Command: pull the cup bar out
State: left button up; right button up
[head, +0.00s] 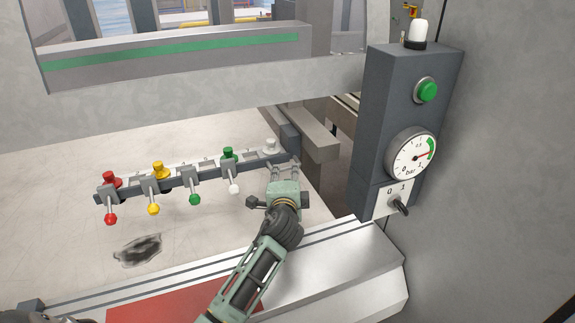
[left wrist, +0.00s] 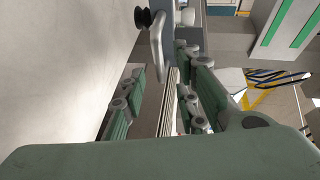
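The cup bar (head: 205,179) is a dark rail lying over the pale sheet, with red, yellow, green and white knobs and levers along it. Its right end is close to a grey block of the machine. My left gripper (head: 285,168) is at that right end. In the left wrist view, my left gripper (left wrist: 158,78) has its two green fingers apart, with a curved metal handle (left wrist: 157,45) ahead, near the gap between them. I cannot tell whether they touch it.
A dark control box (head: 375,130) with a green button (head: 427,91), a gauge (head: 411,154) and a switch (head: 398,204) stands to the right of my left gripper. A grey beam with a green stripe (head: 170,52) crosses above. A metal ledge (head: 340,270) runs along the front.

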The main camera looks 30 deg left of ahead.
aim_at(285, 170)
pick_arm(q)
jog(key=shift+w+a+f, duration=0.25)
jog(key=shift+w+a, duration=0.9)
jog(key=shift+a, duration=0.05)
pick_arm(e)
jog(key=s+a, duration=0.2)
jog(key=s, duration=0.2)
pick_arm(q)
jog(key=shift+w+a+f, duration=0.25)
jog(key=shift+w, duration=0.4)
jog(key=shift+w+f, duration=0.2)
jog(key=shift+w, duration=0.7)
jog(key=shift+s+a, duration=0.1)
jog(key=shift+a, duration=0.15)
jog(key=c, duration=0.4)
jog(key=shift+c, duration=0.9)
grip_shut()
pick_arm(e)
jog(key=shift+w+a+r, duration=0.1)
jog(key=shift+w+r, duration=0.05)
jog(key=shift+w, duration=1.05)
jog(key=shift+w+a+r, duration=0.1)
jog(key=shift+w+r, duration=0.05)
jog(key=shift+w, duration=1)
